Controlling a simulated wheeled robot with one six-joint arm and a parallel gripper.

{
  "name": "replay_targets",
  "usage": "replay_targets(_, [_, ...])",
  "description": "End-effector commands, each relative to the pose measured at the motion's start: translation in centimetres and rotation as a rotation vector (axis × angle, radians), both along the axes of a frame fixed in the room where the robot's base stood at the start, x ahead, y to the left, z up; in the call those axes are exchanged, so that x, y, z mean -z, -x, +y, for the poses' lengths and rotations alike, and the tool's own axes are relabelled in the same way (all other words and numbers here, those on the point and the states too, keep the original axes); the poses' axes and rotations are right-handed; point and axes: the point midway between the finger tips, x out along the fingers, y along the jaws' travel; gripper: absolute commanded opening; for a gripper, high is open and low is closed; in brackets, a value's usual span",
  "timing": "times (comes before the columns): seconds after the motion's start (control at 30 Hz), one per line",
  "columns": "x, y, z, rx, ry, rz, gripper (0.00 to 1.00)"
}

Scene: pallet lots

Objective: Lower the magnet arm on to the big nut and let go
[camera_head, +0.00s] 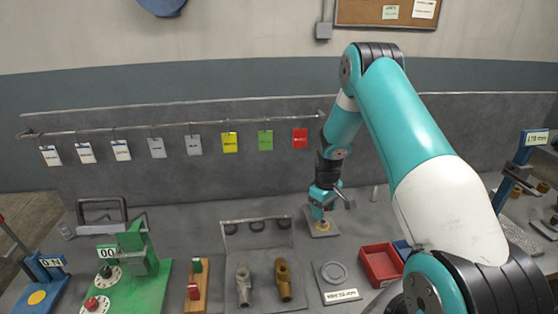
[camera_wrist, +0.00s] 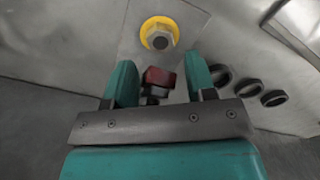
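The big nut (camera_wrist: 159,41) is grey, in a yellow ring on a plate, just beyond my fingertips in the wrist view. In the head view, the yellow ring (camera_head: 322,226) shows under my gripper (camera_head: 325,207). A red block with a dark lower part (camera_wrist: 158,77), apparently the magnet arm's end, is between my two teal fingers (camera_wrist: 160,85) in the wrist view. The fingers stand apart with a gap on each side of the block, so I see no grip on it. The rest of the magnet arm is hidden or cannot be made out.
Several dark rings (camera_wrist: 246,88) lie to the right of my fingers in the wrist view. In the head view, a red bin (camera_head: 381,265), brass fittings (camera_head: 284,280) and a green stand (camera_head: 135,275) occupy the front of the bench. Coloured tags (camera_head: 230,142) hang from a rail behind.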

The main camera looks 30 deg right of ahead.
Motion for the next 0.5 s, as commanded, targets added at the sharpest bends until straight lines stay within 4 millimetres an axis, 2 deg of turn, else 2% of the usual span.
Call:
replay_targets(0.03, [-0.2, 0.1, 0.1, -0.001, 0.011, -0.026, 0.48])
replay_targets(0.5, [-10.5, -0.1, 0.2, -0.005, 0.01, -0.025, 0.48])
